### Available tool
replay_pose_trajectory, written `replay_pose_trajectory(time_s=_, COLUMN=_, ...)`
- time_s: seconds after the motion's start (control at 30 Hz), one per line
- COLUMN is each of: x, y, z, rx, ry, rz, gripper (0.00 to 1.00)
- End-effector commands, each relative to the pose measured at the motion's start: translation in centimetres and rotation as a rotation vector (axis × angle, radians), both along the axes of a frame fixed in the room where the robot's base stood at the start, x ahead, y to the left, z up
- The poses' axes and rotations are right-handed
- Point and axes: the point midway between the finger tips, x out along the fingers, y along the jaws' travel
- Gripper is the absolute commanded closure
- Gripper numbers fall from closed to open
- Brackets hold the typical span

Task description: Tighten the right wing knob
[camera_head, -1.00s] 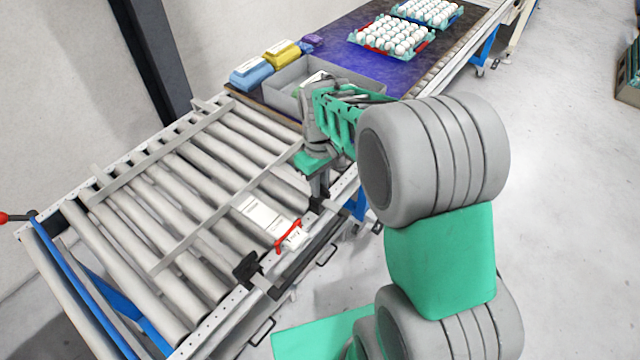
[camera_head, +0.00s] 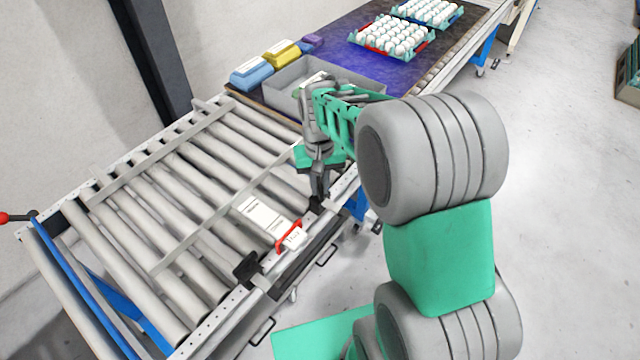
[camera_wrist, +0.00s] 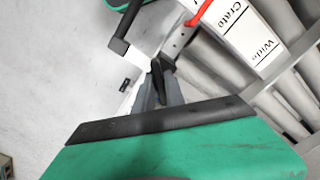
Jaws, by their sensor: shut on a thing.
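The right wing knob (camera_wrist: 160,68) is small and black and sits on the front rail of the roller conveyor. In the wrist view my gripper (camera_wrist: 161,85) points down at it, with its fingers closed around the knob's wing. In the head view my gripper (camera_head: 320,192) is upright over the right black clamp (camera_head: 316,204), and its fingers hide most of the knob. The left black clamp (camera_head: 247,268) stands farther along the same rail, clear of my gripper.
White label cards (camera_head: 262,216) and a red marker frame (camera_head: 289,235) lie between the clamps. Steel rollers (camera_head: 150,225) fill the conveyor bed. Behind stand a grey bin (camera_head: 284,84), blue and yellow packs (camera_head: 284,54) and egg trays (camera_head: 368,44).

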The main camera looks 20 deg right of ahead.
Motion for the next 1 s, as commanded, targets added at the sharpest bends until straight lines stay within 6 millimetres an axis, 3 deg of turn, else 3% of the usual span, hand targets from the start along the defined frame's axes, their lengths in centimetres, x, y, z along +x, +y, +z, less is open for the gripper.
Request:
replay_pose_trajectory(time_s=0.6, x=0.04, y=0.01, z=0.08, rx=0.001, ry=-0.002, rz=-0.568, gripper=1.00)
replay_pose_trajectory(time_s=1.0, x=0.05, y=0.00, z=0.07, rx=0.000, ry=-0.002, rz=-0.800, gripper=1.00)
